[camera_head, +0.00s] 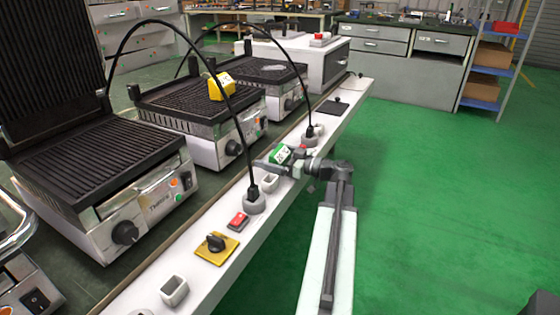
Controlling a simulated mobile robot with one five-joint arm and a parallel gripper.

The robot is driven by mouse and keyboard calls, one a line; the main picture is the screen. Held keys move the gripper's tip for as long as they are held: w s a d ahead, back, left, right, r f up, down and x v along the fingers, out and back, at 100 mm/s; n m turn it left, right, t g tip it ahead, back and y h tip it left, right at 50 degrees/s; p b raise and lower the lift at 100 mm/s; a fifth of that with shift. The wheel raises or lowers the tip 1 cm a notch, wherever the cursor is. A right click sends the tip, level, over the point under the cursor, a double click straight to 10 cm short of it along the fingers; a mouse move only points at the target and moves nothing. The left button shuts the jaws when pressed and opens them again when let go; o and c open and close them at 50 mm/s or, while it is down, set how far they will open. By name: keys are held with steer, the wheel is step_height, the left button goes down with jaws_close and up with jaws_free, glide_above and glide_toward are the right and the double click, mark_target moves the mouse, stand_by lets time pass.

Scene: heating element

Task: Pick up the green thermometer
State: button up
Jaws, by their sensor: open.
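The green thermometer (282,154), with a pale display face, is small and sits on or just above the white ledge among the sockets, partly hidden by my gripper. My gripper (272,165) is open and reaches in from the right, with its dark fingers right at the near side of the thermometer. I cannot tell whether they touch it or whether it lies between them.
A yellow device (222,86) lies on the middle grill (165,105). Black cables arch from plugs (254,200) on the ledge (262,232). A red switch (238,221) and a yellow-plated knob (216,245) sit nearer. The green floor at right is clear.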

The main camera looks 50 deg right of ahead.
steer(key=c, duration=1.4)
